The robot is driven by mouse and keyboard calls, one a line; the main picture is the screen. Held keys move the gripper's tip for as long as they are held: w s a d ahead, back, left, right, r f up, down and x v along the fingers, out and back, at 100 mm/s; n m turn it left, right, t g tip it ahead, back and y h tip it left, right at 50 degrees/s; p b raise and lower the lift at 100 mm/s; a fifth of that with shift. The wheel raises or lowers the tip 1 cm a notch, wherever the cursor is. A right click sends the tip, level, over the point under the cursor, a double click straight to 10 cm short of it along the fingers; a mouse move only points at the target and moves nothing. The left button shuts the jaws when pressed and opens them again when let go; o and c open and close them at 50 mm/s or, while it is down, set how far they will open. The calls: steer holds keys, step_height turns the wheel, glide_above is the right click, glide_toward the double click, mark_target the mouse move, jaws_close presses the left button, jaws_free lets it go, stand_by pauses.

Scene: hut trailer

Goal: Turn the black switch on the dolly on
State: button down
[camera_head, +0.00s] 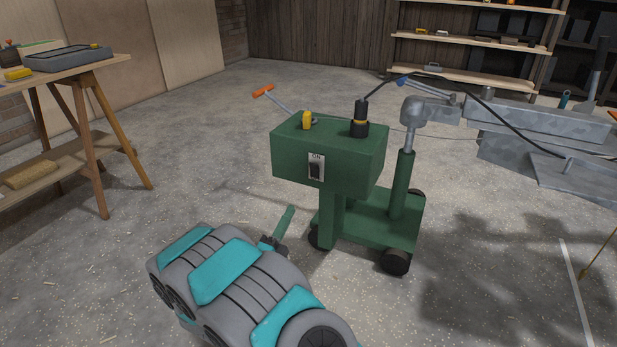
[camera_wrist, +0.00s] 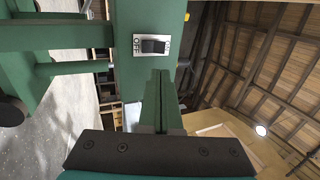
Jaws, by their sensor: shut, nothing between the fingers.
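The green dolly (camera_head: 385,225) stands on the concrete floor, with a green box (camera_head: 345,165) on its post. The black switch (camera_head: 316,171) sits on a pale plate on the box's front, with ON marked above it. In the wrist view the black switch (camera_wrist: 153,46) appears sideways, with OFF at its left; which way it is pressed I cannot tell. My gripper (camera_head: 291,208) is shut and empty, below and left of the switch in the head view. In the wrist view my gripper's fingertips (camera_wrist: 160,73) appear just below the switch plate, apparently without contact.
A yellow knob (camera_head: 307,120) and a black cylinder (camera_head: 360,125) stand on the box, with a cable rising from the cylinder. An orange-ended handle (camera_head: 263,91) sticks out behind. A wooden table (camera_head: 75,75) stands left, grey metal pieces (camera_head: 535,125) right. Floor between table and dolly is clear.

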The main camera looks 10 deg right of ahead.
mark_target(313, 165)
steer(key=shift+s+a+r, duration=0.15)
steer(key=shift+s, duration=0.15)
steer(key=p+x, duration=0.1)
steer(key=x, duration=1.3)
steer(key=shift+r, duration=0.15)
stand_by(0.3)
steer(key=shift+w+d+r+b, duration=0.15)
steer(key=shift+d+r+b, duration=0.05)
steer(key=shift+r+b, duration=0.1)
steer(key=shift+f, duration=0.1)
